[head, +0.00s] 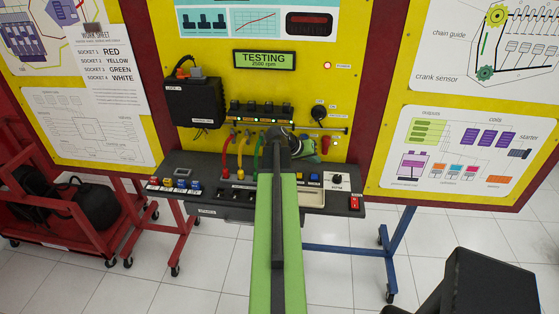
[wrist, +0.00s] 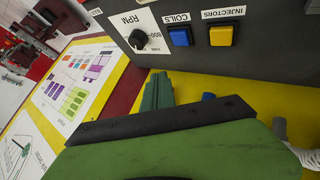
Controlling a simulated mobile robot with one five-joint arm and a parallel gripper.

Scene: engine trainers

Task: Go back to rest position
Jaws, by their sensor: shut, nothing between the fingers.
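My green arm reaches forward over the console (head: 210,170) in the head view. My gripper (head: 306,149) is at its far end, in front of the lower yellow board and above the console's right half. It is small and partly hidden by the dark wrist, but it looks shut and empty. In the wrist view, a large green body with a dark edge fills the bottom. The RPM knob (wrist: 139,39), blue COILS button (wrist: 180,36) and yellow INJECTORS button (wrist: 221,35) show upside down, apart from it.
Red (head: 226,160), yellow (head: 240,152) and green (head: 256,152) cables rise from the console left of my arm. A red switch (head: 354,203) is at the console's right end. A red cart (head: 75,225) stands left.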

